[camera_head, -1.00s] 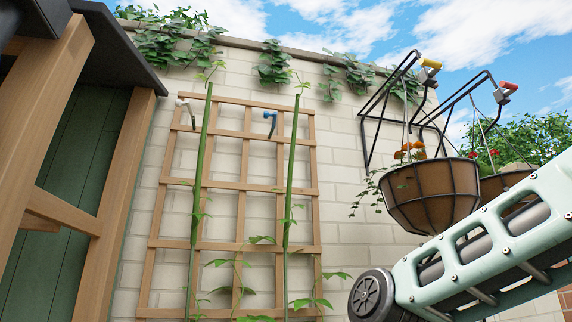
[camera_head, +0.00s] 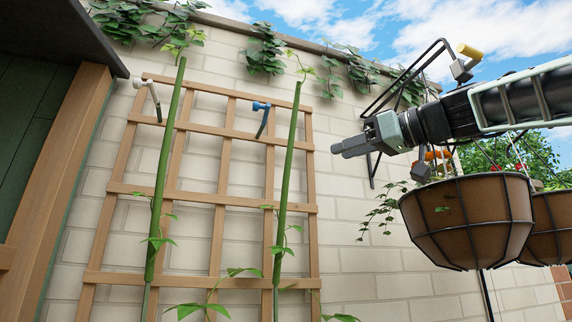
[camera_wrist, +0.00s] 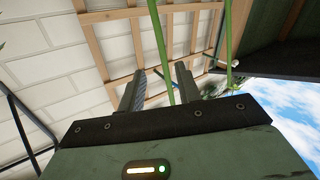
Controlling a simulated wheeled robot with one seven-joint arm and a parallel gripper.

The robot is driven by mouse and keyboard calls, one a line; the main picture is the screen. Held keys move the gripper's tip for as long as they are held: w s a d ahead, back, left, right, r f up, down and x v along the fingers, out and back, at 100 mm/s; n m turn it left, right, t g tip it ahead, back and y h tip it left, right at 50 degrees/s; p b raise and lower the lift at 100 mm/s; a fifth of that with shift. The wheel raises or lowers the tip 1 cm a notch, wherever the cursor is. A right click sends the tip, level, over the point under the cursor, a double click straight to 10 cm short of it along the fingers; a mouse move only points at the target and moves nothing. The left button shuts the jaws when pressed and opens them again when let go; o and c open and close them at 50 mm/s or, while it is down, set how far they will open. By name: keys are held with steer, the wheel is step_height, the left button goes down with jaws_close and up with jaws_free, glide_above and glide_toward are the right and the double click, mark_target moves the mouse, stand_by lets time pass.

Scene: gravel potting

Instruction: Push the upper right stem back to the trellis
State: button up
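The right green stem (camera_head: 286,190) leans up in front of the right part of the wooden trellis (camera_head: 218,197), its leafy tip above the top bar. A blue clip (camera_head: 262,115) is on the trellis just left of its upper part. My gripper (camera_head: 340,148) is right of the stem's upper part, apart from it, pointing left. In the wrist view my gripper (camera_wrist: 158,88) has its fingers spread with nothing held. The right stem (camera_wrist: 158,40) shows in line with the gap between them. The left stem (camera_head: 166,170) has a white clip (camera_head: 148,88) beside it.
Hanging baskets (camera_head: 468,220) with flowers hang on the right, just below my arm. Their black wall bracket (camera_head: 420,75) is behind and above my gripper. A brick wall (camera_head: 345,225) is behind the trellis. A wooden shed post (camera_head: 60,170) stands at the left.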

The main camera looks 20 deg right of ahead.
mark_target(287, 176)
steer(key=shift+p+x, duration=3.9)
steer(key=shift+x, duration=3.9)
jaws_close()
